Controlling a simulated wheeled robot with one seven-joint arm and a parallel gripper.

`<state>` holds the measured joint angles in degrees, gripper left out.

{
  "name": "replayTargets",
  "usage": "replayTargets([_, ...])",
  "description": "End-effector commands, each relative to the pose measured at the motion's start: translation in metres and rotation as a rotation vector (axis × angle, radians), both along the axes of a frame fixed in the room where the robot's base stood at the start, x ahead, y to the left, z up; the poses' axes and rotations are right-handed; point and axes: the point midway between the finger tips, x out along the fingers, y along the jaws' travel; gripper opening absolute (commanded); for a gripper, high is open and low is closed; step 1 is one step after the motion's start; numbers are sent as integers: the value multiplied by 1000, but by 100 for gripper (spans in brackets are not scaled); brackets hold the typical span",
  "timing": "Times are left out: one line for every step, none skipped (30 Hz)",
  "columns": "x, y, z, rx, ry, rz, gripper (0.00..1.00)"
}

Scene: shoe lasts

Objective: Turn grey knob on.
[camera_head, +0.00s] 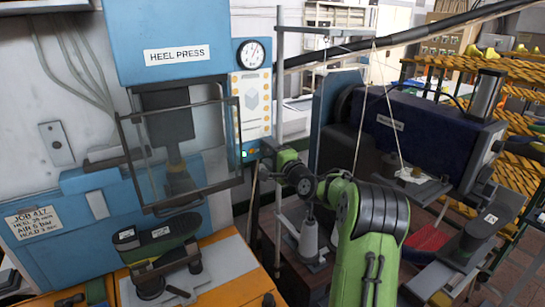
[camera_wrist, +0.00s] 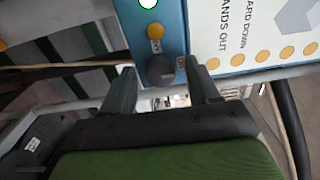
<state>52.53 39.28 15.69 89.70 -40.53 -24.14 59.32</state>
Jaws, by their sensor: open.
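The grey knob (camera_wrist: 160,69) is a dark round knob on the blue panel edge of the heel press, below an orange button (camera_wrist: 154,31) in the wrist view. My gripper (camera_wrist: 161,84) is open, with one finger on each side of the knob in the picture. I cannot tell whether the fingers reach around it or touch it. In the head view my gripper (camera_head: 268,149) is at the lower right corner of the press panel. The knob cannot be made out there.
A lit green lamp (camera_head: 244,154) is on the panel. The instruction plate (camera_head: 252,100) is beside the press's guard frame (camera_head: 182,150). A shoe last (camera_head: 160,243) stands below the guard.

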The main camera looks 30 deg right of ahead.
Motion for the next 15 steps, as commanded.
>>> replayTargets([-4,0,0,-2,-1,-1,60])
replayTargets([-7,0,0,-2,-1,-1,60])
replayTargets([-14,0,-1,-2,0,-3,60])
replayTargets([-21,0,-2,-1,1,-4,60])
replayTargets([-28,0,-3,-1,1,-5,60])
replayTargets([-39,0,-3,-2,1,-6,60])
replayTargets([-48,1,-3,-1,1,-6,60])
replayTargets([-57,1,-4,-1,1,-7,60])
replayTargets([-69,2,-4,-1,2,-7,60])
replayTargets([-77,3,-4,-1,1,-7,60])
replayTargets([-86,3,-4,-1,1,-8,60])
replayTargets([-97,3,-4,0,1,-8,60])
replayTargets([-105,4,-4,-1,0,-7,60])
replayTargets([-113,4,-4,0,1,-8,60])
replayTargets([-123,5,-4,0,2,-7,60])
